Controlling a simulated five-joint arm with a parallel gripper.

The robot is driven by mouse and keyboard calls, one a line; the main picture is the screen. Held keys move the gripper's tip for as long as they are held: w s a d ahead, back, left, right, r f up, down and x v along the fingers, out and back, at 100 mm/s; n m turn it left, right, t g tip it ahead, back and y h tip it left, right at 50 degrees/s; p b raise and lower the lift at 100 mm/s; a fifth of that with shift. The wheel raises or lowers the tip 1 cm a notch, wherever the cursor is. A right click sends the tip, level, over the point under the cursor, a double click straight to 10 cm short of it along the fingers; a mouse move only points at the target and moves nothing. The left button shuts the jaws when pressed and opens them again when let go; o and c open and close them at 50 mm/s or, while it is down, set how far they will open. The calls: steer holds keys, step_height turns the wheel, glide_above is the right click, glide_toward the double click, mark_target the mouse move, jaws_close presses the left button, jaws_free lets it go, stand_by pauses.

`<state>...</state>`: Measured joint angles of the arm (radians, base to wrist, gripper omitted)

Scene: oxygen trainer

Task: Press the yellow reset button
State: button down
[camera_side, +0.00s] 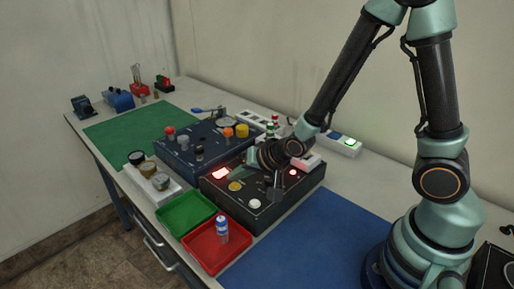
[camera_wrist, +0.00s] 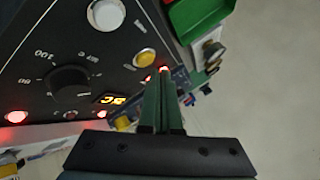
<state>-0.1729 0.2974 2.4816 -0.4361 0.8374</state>
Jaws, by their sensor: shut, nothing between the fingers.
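The yellow button (camera_side: 236,186) sits on top of the black control box (camera_side: 262,214), near its left end and close to a white button (camera_side: 255,203). In the wrist view the yellow button (camera_wrist: 146,57) is just beyond and slightly left of the fingertips. My gripper (camera_side: 236,172) is shut and empty, its green fingers together and pointing at that end of the box. In the wrist view the fingertips (camera_wrist: 163,76) appear apart from the button. The height of the tips above the panel is hard to tell.
A black knob (camera_wrist: 70,86) and a lit display (camera_wrist: 110,99) share the panel. A blue box (camera_side: 190,160) with several knobs stands behind. A green tray (camera_side: 186,232) and a red tray (camera_side: 197,254) holding a bottle (camera_side: 222,230) lie in front. The blue mat (camera_side: 310,255) is clear.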

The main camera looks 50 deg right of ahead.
mark_target(238, 187)
steer(key=shift+f, duration=0.15)
steer(key=shift+d+f, duration=0.1)
steer(key=shift+f, duration=0.2)
steer(key=shift+f, duration=0.35)
stand_by(0.9)
steer(key=shift+r, duration=0.8)
steer(key=shift+r, duration=0.1)
steer(key=shift+r, duration=2.4)
